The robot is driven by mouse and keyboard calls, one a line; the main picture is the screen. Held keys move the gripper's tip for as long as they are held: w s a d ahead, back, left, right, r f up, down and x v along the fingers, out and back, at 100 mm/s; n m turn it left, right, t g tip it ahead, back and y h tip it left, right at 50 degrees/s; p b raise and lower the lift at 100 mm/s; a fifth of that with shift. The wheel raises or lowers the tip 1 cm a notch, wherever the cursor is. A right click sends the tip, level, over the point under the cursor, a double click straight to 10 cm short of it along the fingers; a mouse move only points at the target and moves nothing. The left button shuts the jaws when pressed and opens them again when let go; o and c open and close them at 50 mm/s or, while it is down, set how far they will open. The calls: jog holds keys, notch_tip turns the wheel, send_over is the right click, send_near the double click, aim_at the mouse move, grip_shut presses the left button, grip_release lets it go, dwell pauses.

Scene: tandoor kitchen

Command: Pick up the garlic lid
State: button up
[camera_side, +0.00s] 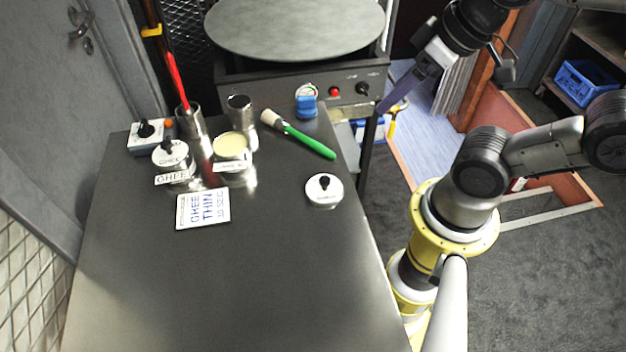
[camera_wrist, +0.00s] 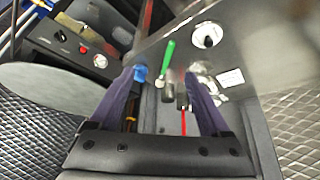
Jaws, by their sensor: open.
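A round white lid (camera_side: 324,192) with a black knob lies flat on the right part of the steel table. Its small lettering is too small to read surely. It also shows near the top of the wrist view (camera_wrist: 207,36). A second white lid (camera_side: 169,158) with a black knob, marked GHEE, sits on a pot at the left. An open pot (camera_side: 232,148) with pale cream contents stands beside it. My gripper (camera_side: 383,108) is raised off the table's right edge, apart from the lid. In the wrist view my gripper (camera_wrist: 160,74) has its purple fingers spread, with nothing held between them.
A green-handled brush (camera_side: 305,139) lies behind the loose lid. A GHEE THIN card (camera_side: 203,209), steel cups (camera_side: 240,108), a red-handled tool (camera_side: 178,82) and a knob box (camera_side: 147,137) stand left. A round griddle (camera_side: 295,25) is behind. The table's front (camera_side: 230,290) is clear.

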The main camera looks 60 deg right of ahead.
jog(key=shift+o, duration=1.1)
